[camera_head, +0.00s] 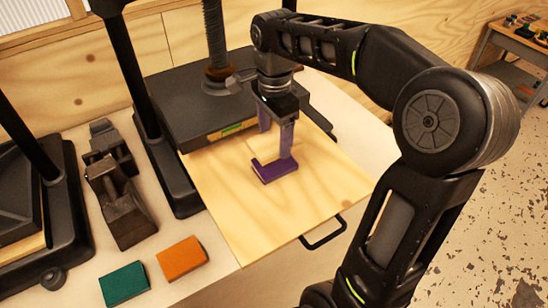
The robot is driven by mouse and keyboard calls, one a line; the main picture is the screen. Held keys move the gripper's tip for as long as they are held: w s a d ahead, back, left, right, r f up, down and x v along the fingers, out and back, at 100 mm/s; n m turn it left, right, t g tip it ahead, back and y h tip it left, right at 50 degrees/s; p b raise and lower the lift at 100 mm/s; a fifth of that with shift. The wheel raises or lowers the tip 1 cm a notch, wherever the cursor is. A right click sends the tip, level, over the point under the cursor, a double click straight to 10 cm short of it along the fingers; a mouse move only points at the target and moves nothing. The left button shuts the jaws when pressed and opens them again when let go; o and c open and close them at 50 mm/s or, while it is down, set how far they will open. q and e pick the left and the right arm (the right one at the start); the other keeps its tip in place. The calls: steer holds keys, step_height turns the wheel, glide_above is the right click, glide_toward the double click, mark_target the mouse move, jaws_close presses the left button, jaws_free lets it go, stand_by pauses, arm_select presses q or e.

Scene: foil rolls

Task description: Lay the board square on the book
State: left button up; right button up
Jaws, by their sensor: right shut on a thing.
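A purple book (275,170) lies on the pale plywood panel in the middle of the view. A small pale wooden board (262,149) is just behind the book and overlaps it in the view; I cannot tell whether they touch. My right gripper (277,143) reaches down from above and is shut on the board. One finger is on the far side and one is near the book's right back corner. The fingers hide part of the board. My left gripper is not in view.
The book and board are over the plywood panel (310,195) with a black handle (323,235). A dark press (185,105) stands behind. A green block (124,284) and an orange block (182,258) lie at front left, near a dark metal tool (118,195).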

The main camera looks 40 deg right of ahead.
mark_target(274, 164)
steer(key=shift+f, duration=1.05)
step_height(274, 164, down, 3)
steer(key=shift+f+p, duration=0.15)
steer(key=shift+p, duration=0.25)
steer(key=shift+f, duration=0.25)
steer(key=shift+f, duration=0.15)
steer(key=o, duration=1.4)
